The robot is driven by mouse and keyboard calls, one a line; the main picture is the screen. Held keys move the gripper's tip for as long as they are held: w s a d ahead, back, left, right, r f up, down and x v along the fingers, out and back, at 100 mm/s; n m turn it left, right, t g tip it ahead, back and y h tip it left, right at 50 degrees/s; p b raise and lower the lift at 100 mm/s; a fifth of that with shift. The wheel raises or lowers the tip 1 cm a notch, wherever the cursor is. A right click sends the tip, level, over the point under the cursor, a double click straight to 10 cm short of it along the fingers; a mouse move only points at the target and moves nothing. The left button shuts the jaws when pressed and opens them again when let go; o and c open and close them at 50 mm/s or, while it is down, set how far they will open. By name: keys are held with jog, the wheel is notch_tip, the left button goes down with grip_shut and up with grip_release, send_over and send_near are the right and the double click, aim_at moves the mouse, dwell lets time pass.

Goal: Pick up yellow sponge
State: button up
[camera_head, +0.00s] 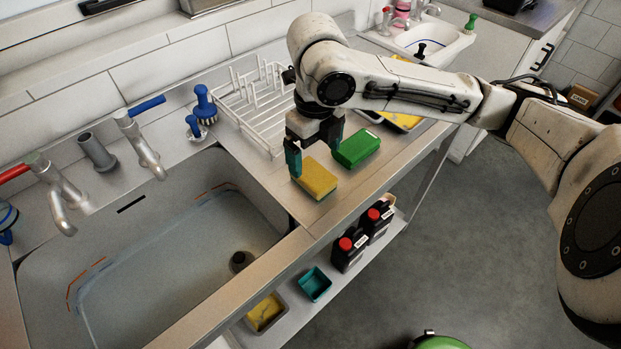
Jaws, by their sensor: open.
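My gripper (311,162) points down over the far side of the yellow sponge. Its fingers are apart, one at the sponge's left end and the other near the gap between the two sponges. I cannot tell whether either finger touches a sponge. The second finger is partly shaded and its tip is hard to see.
A white dish rack (250,105) stands behind my gripper, and a blue brush (204,104) stands left of it. The water-filled sink (180,260) is at the left. Black bottles with red caps (348,250) and a teal container (314,285) are on the lower shelf.

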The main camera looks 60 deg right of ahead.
aim_at(315, 175)
jog(key=f, duration=0.8)
jog(key=shift+d+f+p, duration=0.15)
jog(key=shift+d+p, duration=0.1)
jog(key=shift+p, duration=0.05)
jog(key=c, duration=1)
